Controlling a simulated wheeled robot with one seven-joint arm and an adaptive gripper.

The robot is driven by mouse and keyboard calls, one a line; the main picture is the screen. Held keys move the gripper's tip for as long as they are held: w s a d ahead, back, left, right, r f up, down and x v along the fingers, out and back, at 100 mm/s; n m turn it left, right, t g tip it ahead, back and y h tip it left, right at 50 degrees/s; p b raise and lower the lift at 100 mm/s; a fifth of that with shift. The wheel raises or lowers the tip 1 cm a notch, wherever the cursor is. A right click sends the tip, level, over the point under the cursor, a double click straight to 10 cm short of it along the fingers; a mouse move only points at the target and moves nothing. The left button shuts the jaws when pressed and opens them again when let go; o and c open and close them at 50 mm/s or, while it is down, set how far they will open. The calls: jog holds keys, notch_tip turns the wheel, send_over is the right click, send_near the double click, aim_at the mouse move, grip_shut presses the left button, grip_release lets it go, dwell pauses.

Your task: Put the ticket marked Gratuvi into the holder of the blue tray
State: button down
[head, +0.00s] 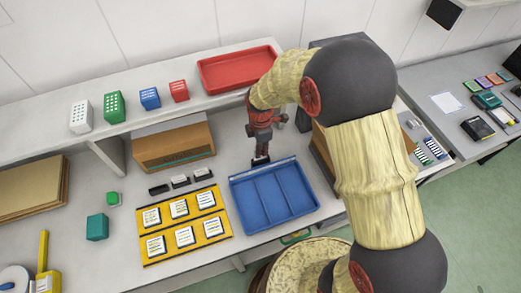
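The blue tray (318,211), with long compartments, lies on the bench in the middle of the head view. A yellow board (187,250) carries several white tickets (184,236). Their print is too small to read, so I cannot pick out Gratuvi.
A teal box (97,227) stands left. My arm hides the bench on the right.

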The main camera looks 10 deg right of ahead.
jog(key=shift+f+b, duration=0.4)
jog(key=shift+f, duration=0.3)
jog(key=c, duration=2.5)
grip_release()
jog(key=o, duration=0.5)
jog(key=shift+o, duration=0.2)
notch_tip(320, 180, up, 12)
